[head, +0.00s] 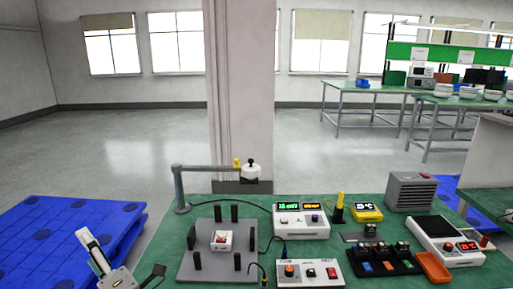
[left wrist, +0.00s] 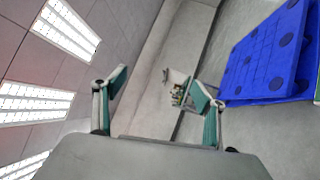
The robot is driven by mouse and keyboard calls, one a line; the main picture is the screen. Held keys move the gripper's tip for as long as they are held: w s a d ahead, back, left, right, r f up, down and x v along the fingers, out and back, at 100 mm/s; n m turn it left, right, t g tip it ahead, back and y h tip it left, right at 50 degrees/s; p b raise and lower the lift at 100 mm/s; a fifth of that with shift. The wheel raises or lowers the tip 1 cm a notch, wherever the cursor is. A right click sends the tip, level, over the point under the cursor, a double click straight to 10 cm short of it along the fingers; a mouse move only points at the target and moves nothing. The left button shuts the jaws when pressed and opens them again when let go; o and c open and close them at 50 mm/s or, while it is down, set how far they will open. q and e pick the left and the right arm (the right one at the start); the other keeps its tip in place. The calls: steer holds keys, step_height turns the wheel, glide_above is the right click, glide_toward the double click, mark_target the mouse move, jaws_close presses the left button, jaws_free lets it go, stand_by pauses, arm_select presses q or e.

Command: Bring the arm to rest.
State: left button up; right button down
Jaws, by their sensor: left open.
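My left gripper (head: 122,256) is at the lower left of the head view, beside the left edge of the green bench (head: 168,229). Its two fingers are spread apart and hold nothing. The wrist picture is strongly tilted, with ceiling lights at the left. My right gripper shows in neither view.
The grey plate (head: 211,267) with black posts and a white red-topped unit (head: 221,240) is the nearest equipment, to the gripper's right. Instruments fill the bench's right side. A blue pallet (head: 62,238) stands left; it also shows in the wrist view (left wrist: 268,52).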

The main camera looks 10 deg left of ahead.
arm_select(q)
steer(key=w+d+m+t+h, duration=0.5)
steer(key=d+m+t+h, duration=0.2)
steer(key=d+m+t, duration=0.7)
steer(key=d+f+m+g+h, duration=0.2)
steer(key=d+f+m+h, duration=0.9)
steer(key=m+h, duration=0.25)
steer(key=s+d+f+m+g+h, duration=0.1)
steer(key=s+f+m+g, duration=0.3)
steer(key=f, duration=0.8)
steer(key=s+d+f+m+g, duration=0.3)
steer(key=s+f+m+g, duration=0.2)
steer(key=s+f, duration=0.3)
step_height(320, 180, down, 5)
steer(key=shift+d+r+h, duration=0.1)
steer(key=shift+d+h, duration=0.05)
steer(key=shift+h, duration=0.2)
